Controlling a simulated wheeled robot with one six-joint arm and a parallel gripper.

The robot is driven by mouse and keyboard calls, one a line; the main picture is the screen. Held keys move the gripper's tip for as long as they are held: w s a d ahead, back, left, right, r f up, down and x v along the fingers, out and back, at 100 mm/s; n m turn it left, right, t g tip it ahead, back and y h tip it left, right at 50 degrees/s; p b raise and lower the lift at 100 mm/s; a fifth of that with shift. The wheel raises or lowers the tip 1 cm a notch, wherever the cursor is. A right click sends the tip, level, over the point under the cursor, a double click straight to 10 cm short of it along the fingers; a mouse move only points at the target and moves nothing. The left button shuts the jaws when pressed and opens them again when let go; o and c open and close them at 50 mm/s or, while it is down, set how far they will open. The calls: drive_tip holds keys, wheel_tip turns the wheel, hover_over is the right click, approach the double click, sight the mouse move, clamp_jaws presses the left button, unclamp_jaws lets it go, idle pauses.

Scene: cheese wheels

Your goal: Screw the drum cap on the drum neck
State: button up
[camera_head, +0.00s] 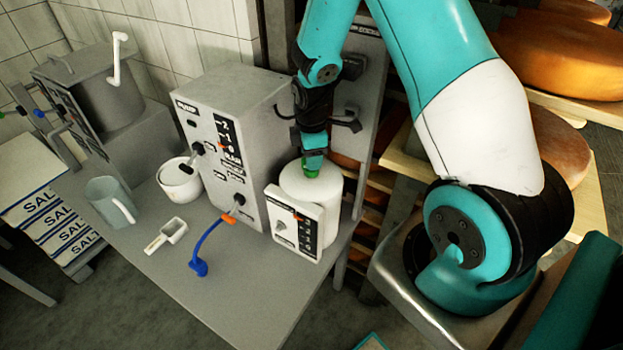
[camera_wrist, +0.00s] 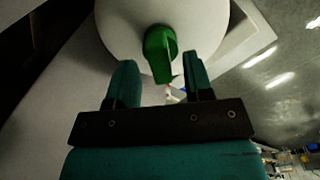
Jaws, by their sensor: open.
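The white drum (camera_head: 322,192) stands on the grey table beside the grey machine; its rounded white top fills the upper wrist view (camera_wrist: 110,25). The green drum cap (camera_wrist: 160,52) is at the drum's top, where the neck is hidden beneath it; I cannot tell how far it is seated. A bit of the green cap also shows in the head view (camera_head: 312,174). My gripper (camera_wrist: 160,78) is open, its two teal fingers apart, pointing at the cap. The cap's lower end appears between the fingertips, with space visible on both sides. In the head view my gripper (camera_head: 314,163) is over the drum top.
A white panel with a dial (camera_head: 296,222) stands in front of the drum. The grey machine (camera_head: 228,135) is close to its left.

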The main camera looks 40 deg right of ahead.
wheel_tip(320, 180, down, 2)
drive_tip(key=shift+b, duration=0.35)
drive_tip(key=shift+r, duration=0.1)
clamp_jaws()
